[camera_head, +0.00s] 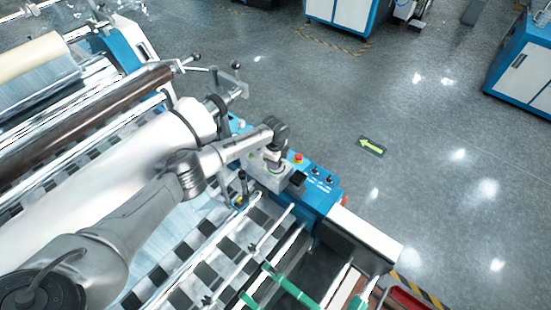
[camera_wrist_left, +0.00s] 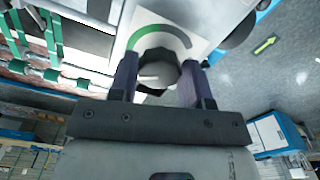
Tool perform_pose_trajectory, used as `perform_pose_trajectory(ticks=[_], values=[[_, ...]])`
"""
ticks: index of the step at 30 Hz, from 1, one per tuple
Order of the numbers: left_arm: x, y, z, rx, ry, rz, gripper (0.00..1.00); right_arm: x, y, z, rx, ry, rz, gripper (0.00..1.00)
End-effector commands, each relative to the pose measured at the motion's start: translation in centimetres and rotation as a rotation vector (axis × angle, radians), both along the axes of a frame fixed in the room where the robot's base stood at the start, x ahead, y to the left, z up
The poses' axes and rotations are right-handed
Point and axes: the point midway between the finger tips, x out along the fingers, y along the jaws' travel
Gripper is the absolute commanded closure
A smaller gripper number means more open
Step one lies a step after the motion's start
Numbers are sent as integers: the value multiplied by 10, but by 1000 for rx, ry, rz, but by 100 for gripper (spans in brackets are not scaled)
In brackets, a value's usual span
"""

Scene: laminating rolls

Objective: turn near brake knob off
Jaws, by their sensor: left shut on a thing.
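The brake knob (camera_wrist_left: 158,70) is a dark round knob with a pale pointer mark, set on a white plate (camera_wrist_left: 198,18) with a green arc around it. My left gripper (camera_wrist_left: 157,84) has one dark finger on each side of the knob and is shut on it. In the head view my left gripper (camera_head: 271,160) points down at the blue end housing of the machine, and it hides the knob there. My right gripper is in neither view.
Beside my left gripper, the blue housing (camera_head: 318,200) carries a red button (camera_head: 298,157) and small dark controls. A large white roll (camera_head: 150,150) and a dark roller (camera_head: 90,118) lie to the left. The grey floor (camera_head: 430,150) on the right is open.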

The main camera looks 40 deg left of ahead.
Motion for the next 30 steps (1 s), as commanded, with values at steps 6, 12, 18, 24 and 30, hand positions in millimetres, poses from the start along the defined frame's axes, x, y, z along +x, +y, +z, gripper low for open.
perform_pose_trajectory(ticks=[6,12,18,24,30], values=[[-1,-1,1,-2,2,208,80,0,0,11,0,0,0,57],[-2,-2,1,-1,3,399,80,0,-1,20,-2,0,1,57],[-3,-2,1,-1,3,588,80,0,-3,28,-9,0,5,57],[-3,-3,1,-2,3,778,80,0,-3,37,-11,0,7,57],[-3,-4,1,-1,3,968,80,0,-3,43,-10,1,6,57]])
